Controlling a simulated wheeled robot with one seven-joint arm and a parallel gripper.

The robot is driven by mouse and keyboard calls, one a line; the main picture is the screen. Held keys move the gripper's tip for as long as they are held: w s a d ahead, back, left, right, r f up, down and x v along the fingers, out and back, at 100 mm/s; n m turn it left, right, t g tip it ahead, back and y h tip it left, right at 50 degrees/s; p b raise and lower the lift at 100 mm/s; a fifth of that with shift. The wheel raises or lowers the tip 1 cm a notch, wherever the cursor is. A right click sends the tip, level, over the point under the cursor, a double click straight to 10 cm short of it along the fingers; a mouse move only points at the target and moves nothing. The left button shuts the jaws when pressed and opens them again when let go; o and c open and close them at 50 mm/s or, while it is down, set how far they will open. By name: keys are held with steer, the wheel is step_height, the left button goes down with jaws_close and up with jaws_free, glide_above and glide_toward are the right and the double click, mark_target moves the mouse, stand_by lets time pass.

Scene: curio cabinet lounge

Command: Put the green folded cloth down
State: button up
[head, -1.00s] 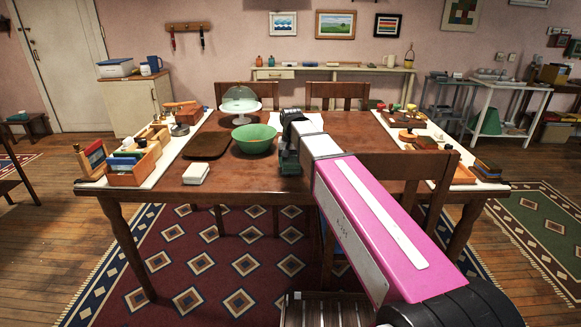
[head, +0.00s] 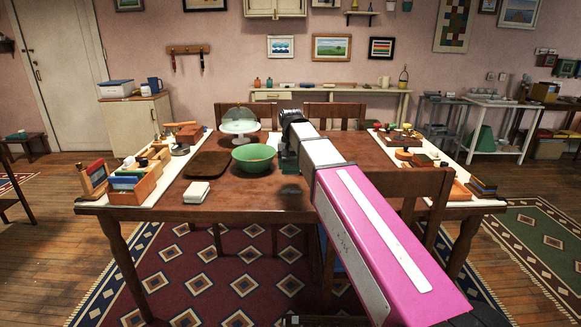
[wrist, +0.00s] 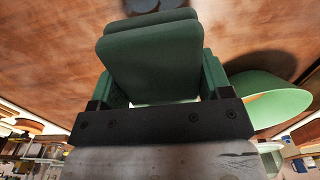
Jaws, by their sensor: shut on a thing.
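The green folded cloth (wrist: 150,62) fills the middle of the wrist view, a dark green folded block. My gripper (wrist: 157,88) is shut on it, with a finger at each side. In the head view my gripper (head: 288,150) and the cloth (head: 287,164) are small and dark, just right of the green bowl. A dark shadow lies on the table (head: 250,205) below them, so the cloth appears held above the wood, apart from it. The far side of the cloth is hidden.
The green bowl (head: 254,158) stands close left of the cloth; it also shows in the wrist view (wrist: 265,100). A brown tray (head: 208,165), a domed stand (head: 239,125) and a white box (head: 189,191) are farther left. The table's front middle is bare.

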steer(key=shift+a, duration=0.1)
steer(key=s+a+r, duration=0.2)
steer(key=s+a, duration=0.7)
steer(key=a, duration=0.3)
steer(key=s+a+r, duration=0.1)
steer(key=s+a, duration=0.8)
steer(key=a, duration=0.3)
glide_above(236, 196)
step_height(236, 196, down, 7)
steer(key=shift+r, duration=0.1)
steer(key=shift+f, duration=2.05)
steer(key=shift+f, duration=0.1)
steer(key=o, duration=1.3)
